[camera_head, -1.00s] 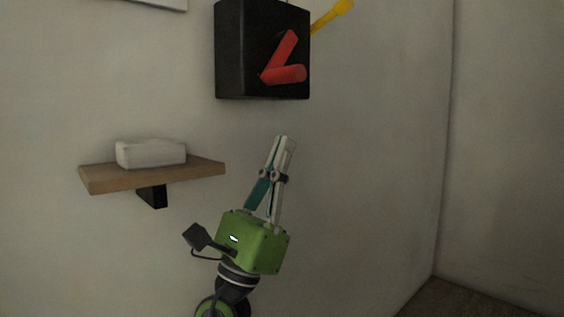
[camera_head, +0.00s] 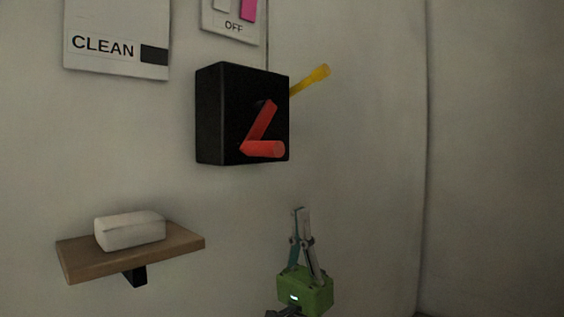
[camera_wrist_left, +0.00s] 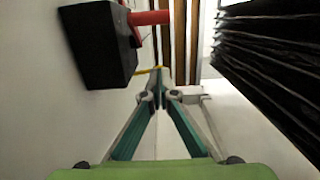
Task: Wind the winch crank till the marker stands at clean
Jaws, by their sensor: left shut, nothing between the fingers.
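The winch is a black box (camera_head: 222,115) on the wall with a red crank (camera_head: 262,128). The crank's arm slants down to the left and its handle (camera_head: 265,149) sticks out at the lower end. The box (camera_wrist_left: 95,45) and part of the red crank (camera_wrist_left: 150,17) also show at the upper left of the left wrist view. A white board marked CLEAN (camera_head: 105,47) hangs above left, with a dark block (camera_head: 154,54) beside the word. My left gripper (camera_head: 300,210) is shut and empty, below and slightly right of the crank, apart from it. My right gripper is not in view.
A yellow lever (camera_head: 312,79) sticks out right of the box. A wooden shelf (camera_head: 180,245) at the lower left bears a white block (camera_head: 130,231). A panel marked OFF (camera_head: 232,27) with a pink piece hangs above. The wall right of the box is bare.

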